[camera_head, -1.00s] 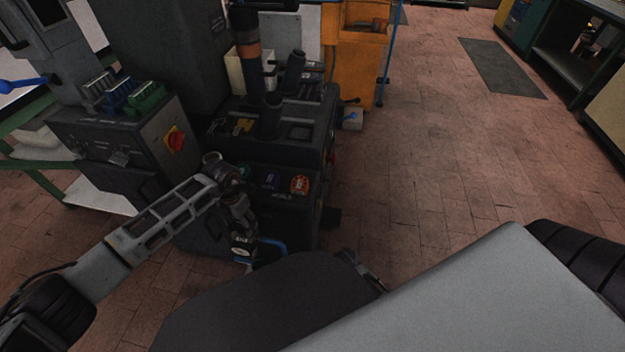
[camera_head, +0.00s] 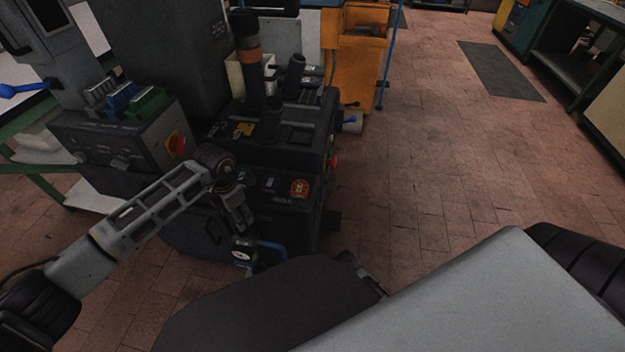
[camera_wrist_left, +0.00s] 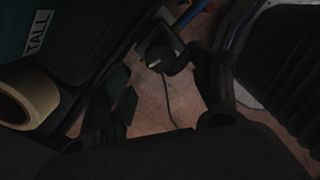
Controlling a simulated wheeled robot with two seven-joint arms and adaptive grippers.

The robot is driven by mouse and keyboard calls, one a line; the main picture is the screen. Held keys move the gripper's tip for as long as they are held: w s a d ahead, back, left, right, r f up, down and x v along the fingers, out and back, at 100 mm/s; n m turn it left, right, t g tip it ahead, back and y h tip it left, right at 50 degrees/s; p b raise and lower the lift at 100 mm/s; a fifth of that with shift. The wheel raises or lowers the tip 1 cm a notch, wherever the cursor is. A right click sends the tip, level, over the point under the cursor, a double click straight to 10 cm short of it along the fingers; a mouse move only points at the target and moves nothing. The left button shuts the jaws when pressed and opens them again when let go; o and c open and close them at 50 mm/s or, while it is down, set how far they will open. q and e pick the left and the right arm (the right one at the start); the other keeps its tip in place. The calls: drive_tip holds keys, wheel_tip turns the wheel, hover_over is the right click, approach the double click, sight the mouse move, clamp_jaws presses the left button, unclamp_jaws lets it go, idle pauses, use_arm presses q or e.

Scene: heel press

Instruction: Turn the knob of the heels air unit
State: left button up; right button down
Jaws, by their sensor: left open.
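The heels air unit (camera_head: 243,251) is a small dark unit with a round pale-faced gauge, low at the front of the dark press, next to a blue hose. My left gripper (camera_head: 241,224) points down just above it, open. In the left wrist view, the fingers of my left gripper (camera_wrist_left: 168,95) are apart with floor showing between them. A dark rounded part of the air unit (camera_wrist_left: 160,52) shows beyond the fingertips, with a small pale mark on it. I cannot make out the knob clearly or see any contact. My right gripper is not in view.
The press front (camera_head: 283,188) has several buttons, including an orange-red one (camera_head: 299,188), close to the right of my left wrist. A grey control box with a red-yellow switch (camera_head: 175,144) stands to the left. A tape roll (camera_wrist_left: 27,95) shows in the wrist view.

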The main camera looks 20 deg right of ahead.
use_arm(q)
wheel_tip(320, 180, up, 7)
drive_tip(key=p, duration=0.2)
drive_tip(key=s+d+r+g+h, duration=0.1)
drive_tip(key=s+d+r+h, duration=0.2)
drive_tip(key=d, duration=0.3)
drive_tip(key=s+d+r+n+h, duration=0.1)
drive_tip(key=s+d+r+h, duration=0.2)
drive_tip(key=d, duration=0.4)
drive_tip(key=s+d+r+g+h, duration=0.1)
drive_tip(key=s+d+r+h, duration=0.2)
drive_tip(key=s+d+h, duration=0.2)
drive_tip(key=shift+d+r+n+g+h+b, duration=0.15)
drive_tip(key=shift+d+n+g+h+b, duration=0.15)
drive_tip(key=shift+d+h, duration=0.55)
drive_tip(key=shift+d+y, duration=0.2)
drive_tip(key=shift+y, duration=0.05)
